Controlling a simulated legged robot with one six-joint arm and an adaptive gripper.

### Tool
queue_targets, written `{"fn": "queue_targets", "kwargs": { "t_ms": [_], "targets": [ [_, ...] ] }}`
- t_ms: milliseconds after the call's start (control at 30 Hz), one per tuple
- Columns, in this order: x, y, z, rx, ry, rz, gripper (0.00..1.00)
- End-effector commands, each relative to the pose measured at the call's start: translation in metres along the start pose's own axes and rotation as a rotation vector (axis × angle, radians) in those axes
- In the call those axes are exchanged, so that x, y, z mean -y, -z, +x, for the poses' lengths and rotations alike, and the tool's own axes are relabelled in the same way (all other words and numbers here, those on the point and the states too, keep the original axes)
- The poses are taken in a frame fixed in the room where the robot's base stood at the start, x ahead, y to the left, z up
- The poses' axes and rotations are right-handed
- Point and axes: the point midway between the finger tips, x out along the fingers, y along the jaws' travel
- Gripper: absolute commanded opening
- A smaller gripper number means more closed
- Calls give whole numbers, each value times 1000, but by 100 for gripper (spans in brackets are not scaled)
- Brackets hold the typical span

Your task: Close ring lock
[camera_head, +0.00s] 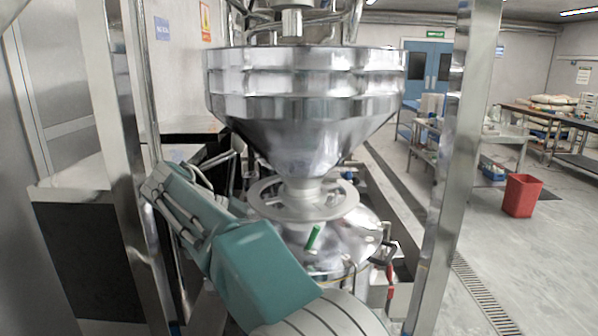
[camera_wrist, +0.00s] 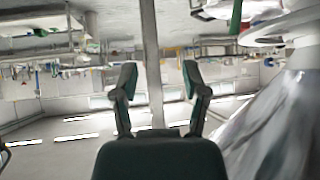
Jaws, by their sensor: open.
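A flat metal ring (camera_head: 265,205) surrounds the narrow neck below the steel hopper (camera_head: 305,125). A green handle (camera_head: 313,237) sticks up at a tilt near the ring's front edge. In the wrist view, which looks upside down, the ring (camera_wrist: 285,32) is at the upper right and the green handle (camera_wrist: 236,16) is beside it. My gripper (camera_wrist: 158,75) is open, with nothing between its fingers, and is apart from the ring and handle. My arm spans the lower left of the head view; I cannot make out the fingers there.
Metal posts stand at the left (camera_head: 125,150) and right (camera_head: 455,170) of the hopper. A domed metal lid (camera_head: 345,245) lies below the ring. A red bin (camera_head: 521,195) and benches are farther right, with open floor between.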

Motion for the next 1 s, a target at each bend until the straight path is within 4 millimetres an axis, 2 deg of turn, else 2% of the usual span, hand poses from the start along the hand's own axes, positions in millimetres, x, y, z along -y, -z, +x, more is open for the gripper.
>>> {"fn": "queue_targets", "kwargs": {
  "t_ms": [333, 633, 767, 1000],
  "targets": [
    [-8, 19, 14, 52, 4, -95, 58],
    [-28, 47, 38, 147, 27, -263, 58],
    [-44, 63, 53, 207, 55, -366, 58],
    [-101, 92, 93, 357, 178, -622, 58]
  ]
}}
